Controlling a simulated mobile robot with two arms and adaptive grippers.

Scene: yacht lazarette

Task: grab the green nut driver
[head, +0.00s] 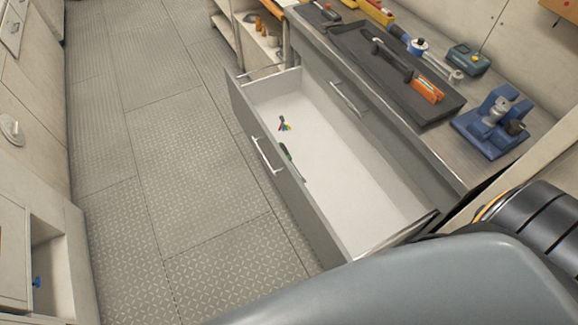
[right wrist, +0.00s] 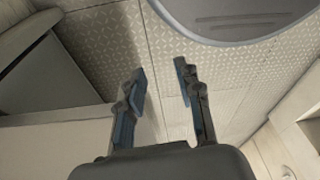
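A drawer (head: 345,187) stands pulled open below the workbench in the head view. Inside it, close to the front wall, lies a thin dark and green item (head: 287,152), partly hidden by that wall; it may be the green nut driver, but it is too small to tell. My right gripper (right wrist: 160,78) is open and empty in the right wrist view, its two fingers apart above the patterned floor. It does not show in the head view. My left gripper is in neither view.
A small multicoloured bunch (head: 284,124) lies farther back in the drawer. The workbench holds a dark tray (head: 382,62) with tools, a blue vise (head: 492,122) and a green-topped device (head: 468,58). The floor (head: 185,150) left of the drawer is clear.

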